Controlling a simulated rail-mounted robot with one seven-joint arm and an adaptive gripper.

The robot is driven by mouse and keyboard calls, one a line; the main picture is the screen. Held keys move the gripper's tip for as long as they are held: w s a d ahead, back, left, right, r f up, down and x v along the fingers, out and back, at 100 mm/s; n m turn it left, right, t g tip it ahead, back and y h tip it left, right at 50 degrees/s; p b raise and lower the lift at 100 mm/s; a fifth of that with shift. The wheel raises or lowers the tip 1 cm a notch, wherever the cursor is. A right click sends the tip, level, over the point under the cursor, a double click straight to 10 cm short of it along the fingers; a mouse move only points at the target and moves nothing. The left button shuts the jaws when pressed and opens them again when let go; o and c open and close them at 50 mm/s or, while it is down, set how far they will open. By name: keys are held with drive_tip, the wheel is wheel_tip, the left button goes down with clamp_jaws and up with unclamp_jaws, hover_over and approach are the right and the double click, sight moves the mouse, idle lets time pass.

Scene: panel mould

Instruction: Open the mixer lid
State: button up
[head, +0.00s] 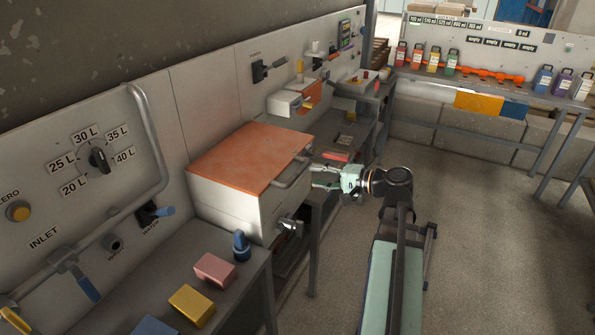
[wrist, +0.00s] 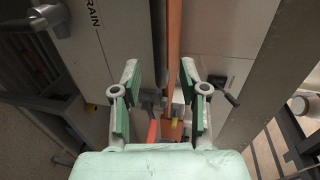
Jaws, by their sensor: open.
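The mixer is a white box against the wall panel, with a flat orange lid (head: 250,155) that lies closed on top. A grey bar handle (head: 293,172) runs along the lid's right edge. My gripper (head: 318,178) is just right of the handle in the head view, with a small apparent gap. In the wrist view my gripper (wrist: 160,76) is open, its two green-padded fingers apart with nothing gripped. The lid's orange edge (wrist: 173,50) shows as a narrow strip beyond and between the fingertips. I cannot make out the handle clearly in the wrist view.
A drain valve (head: 291,226) sticks out of the mixer's front. A blue weight-like object (head: 241,246), a pink block (head: 215,270) and a yellow block (head: 192,305) stand on the near bench. The floor on the right is clear.

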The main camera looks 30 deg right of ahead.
sight(300, 173)
drive_tip(key=p+x, duration=0.1)
drive_tip(key=x, duration=0.6)
drive_tip(key=shift+w+a, duration=0.1)
drive_tip(key=shift+w, duration=0.1)
clamp_jaws()
